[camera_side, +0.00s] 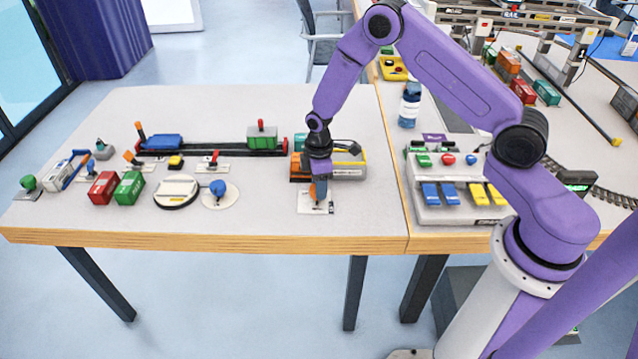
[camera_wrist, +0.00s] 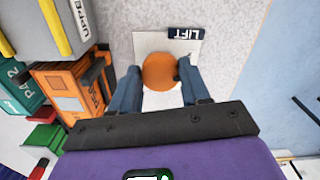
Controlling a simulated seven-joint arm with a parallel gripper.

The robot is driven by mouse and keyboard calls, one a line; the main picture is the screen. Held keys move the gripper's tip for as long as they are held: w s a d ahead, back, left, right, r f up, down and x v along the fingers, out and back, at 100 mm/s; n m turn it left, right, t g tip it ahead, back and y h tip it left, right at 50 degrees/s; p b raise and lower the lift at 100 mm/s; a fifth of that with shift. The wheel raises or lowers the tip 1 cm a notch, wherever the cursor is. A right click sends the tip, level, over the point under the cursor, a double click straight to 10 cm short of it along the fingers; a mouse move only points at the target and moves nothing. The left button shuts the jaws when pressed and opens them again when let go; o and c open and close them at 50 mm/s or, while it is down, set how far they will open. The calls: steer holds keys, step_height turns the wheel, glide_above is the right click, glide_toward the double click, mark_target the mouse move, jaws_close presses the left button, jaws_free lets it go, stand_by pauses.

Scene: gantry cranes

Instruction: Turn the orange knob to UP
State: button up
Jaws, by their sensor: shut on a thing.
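The orange knob (camera_wrist: 159,70) stands on a white plate (camera_wrist: 150,42) with a dark label (camera_wrist: 187,33) reading LIFT. In the wrist view my gripper (camera_wrist: 161,88) has one blue finger on each side of the knob, shut on it. The knob's round top shows between the fingers; I cannot make out a pointer or an UP mark. In the side view my gripper (camera_side: 318,192) points down at the plate (camera_side: 316,207) near the table's front edge, and its fingers hide most of the knob.
Just behind the knob, an orange container (camera_wrist: 72,92), a teal container (camera_wrist: 22,88) and a grey block marked UPPER (camera_wrist: 60,30) stand close. A blue knob (camera_side: 218,187) on a round base is to the left. A pedal box (camera_side: 455,208) stands to the right.

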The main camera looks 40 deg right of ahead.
steer(key=m, duration=0.6)
steer(key=shift+a+m, duration=0.1)
steer(key=shift+m, duration=0.2)
steer(key=m, duration=0.5)
steer(key=shift+s, duration=0.1)
steer(key=m, duration=0.6)
steer(key=shift+a+m, duration=0.2)
steer(key=shift+m, duration=0.2)
steer(key=m, duration=0.4)
steer(key=shift+m, duration=0.4)
steer(key=o, duration=1.1)
steer(key=shift+c, duration=0.2)
steer(key=shift+r, duration=0.1)
step_height(320, 180, up, 17)
steer(key=shift+r, duration=0.2)
